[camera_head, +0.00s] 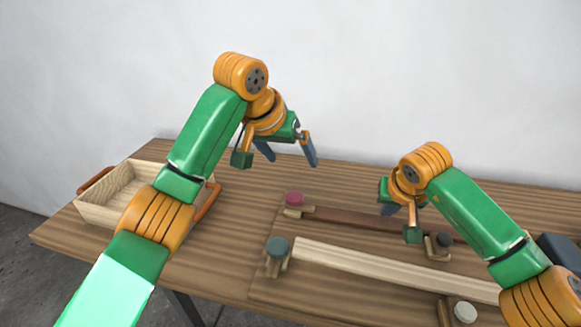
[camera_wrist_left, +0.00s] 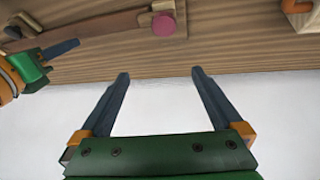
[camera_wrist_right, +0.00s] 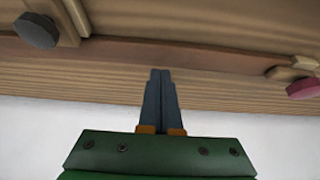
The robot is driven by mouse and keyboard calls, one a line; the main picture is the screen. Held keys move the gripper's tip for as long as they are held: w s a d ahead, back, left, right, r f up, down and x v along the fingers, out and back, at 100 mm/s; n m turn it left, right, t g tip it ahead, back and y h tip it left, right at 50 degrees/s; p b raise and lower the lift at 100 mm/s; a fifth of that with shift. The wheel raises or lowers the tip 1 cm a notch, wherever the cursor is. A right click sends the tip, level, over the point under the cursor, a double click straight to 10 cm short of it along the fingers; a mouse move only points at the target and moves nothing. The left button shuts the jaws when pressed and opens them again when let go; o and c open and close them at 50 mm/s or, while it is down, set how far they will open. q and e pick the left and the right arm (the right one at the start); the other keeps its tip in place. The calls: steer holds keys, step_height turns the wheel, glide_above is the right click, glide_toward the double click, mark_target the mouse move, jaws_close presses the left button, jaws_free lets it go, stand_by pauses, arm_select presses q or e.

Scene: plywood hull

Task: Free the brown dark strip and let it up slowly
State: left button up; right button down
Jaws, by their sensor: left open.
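The brown dark strip (camera_head: 345,217) lies along the bench board, with a pink knob on a wooden block (camera_head: 293,199) at its left end and a dark grey knob (camera_head: 445,240) at its right end. In the right wrist view the strip (camera_wrist_right: 200,57) runs between both knobs. My right gripper (camera_head: 389,210) is low by the strip's far side, its fingers together; its tips overlap the strip's edge in that view, contact unclear. My left gripper (camera_head: 290,159) is open and empty, in the air behind the pink knob (camera_wrist_left: 164,25). My right arm hides part of the strip.
A pale strip (camera_head: 370,264) lies in front, with a teal knob (camera_head: 277,247) and a white knob (camera_head: 465,312) by its ends. A wooden tray with orange handles (camera_head: 108,217) stands at the left. A dark object (camera_head: 560,250) is at the right edge.

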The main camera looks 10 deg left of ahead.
mark_target(299, 198)
steer(key=shift+s, duration=0.1)
arm_select(q)
steer(key=shift+m+g+y, duration=0.4)
steer(key=shift+m+g, duration=0.3)
steer(key=f, duration=0.4)
steer(key=w+d+f, duration=0.1)
steer(key=f, duration=0.3)
steer(key=d+f, duration=0.1)
steer(key=f, duration=0.3)
steer(key=shift+w+f, duration=0.15)
steer(key=shift+f, duration=0.05)
arm_select(e)
steer(key=shift+a, duration=0.1)
arm_select(q)
steer(key=c, duration=1)
arm_select(e)
steer(key=shift+f, duration=0.75)
